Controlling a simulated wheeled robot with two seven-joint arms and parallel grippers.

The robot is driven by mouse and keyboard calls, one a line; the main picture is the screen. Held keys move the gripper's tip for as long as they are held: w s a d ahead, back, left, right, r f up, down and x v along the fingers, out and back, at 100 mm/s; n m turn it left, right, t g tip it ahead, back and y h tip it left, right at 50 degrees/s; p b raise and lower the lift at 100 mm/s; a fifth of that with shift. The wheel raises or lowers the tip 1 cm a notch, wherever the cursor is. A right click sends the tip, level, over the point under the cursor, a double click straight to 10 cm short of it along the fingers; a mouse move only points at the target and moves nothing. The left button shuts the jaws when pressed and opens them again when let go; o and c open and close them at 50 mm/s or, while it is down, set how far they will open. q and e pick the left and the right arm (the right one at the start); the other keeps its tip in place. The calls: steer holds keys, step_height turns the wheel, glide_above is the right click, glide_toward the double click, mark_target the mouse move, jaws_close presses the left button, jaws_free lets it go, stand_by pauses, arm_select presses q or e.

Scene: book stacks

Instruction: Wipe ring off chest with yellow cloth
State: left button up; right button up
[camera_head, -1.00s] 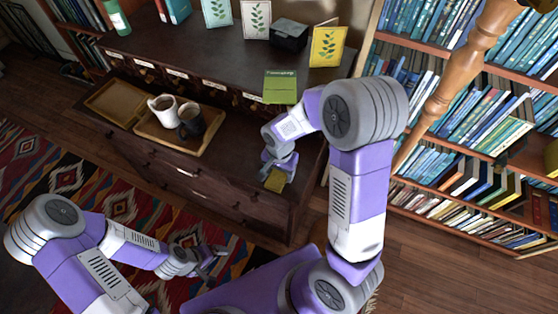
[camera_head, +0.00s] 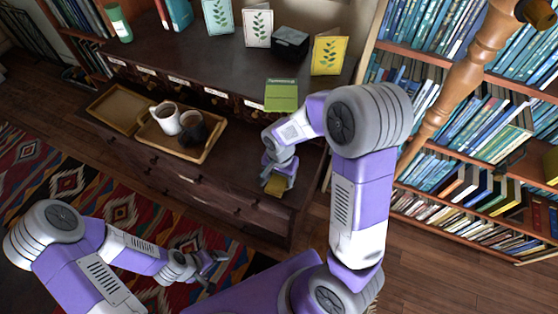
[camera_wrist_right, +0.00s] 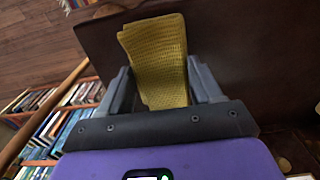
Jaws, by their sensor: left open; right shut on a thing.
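The yellow cloth (camera_wrist_right: 157,62) is held between the fingers of my right gripper (camera_wrist_right: 160,85). In the head view the cloth (camera_head: 276,187) shows below the right gripper (camera_head: 278,172), over the right end of the dark wooden chest top (camera_head: 240,160). I cannot tell whether the cloth touches the wood. No ring mark can be made out; it may lie under the cloth or gripper. My left gripper (camera_head: 210,268) is open and empty, low over the patterned rug, apart from the chest.
A green booklet (camera_head: 281,95) hangs behind my right gripper. Bookshelves (camera_head: 470,150) stand at right.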

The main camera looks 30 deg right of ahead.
steer(key=shift+s+r+p, duration=0.25)
steer(key=shift+r+p, duration=0.35)
steer(key=shift+r, duration=0.65)
steer(key=shift+w+r+p, duration=0.1)
steer(key=shift+r+p, duration=0.55)
steer(key=shift+r, duration=0.05)
steer(key=shift+r+p, duration=1.2)
steer(key=shift+r, duration=0.25)
arm_select(q)
step_height(320, 180, up, 6)
steer(key=shift+s+d+f, duration=0.1)
steer(key=shift+d+f, duration=0.05)
steer(key=shift+f, duration=0.05)
arm_select(e)
steer(key=shift+f, duration=0.1)
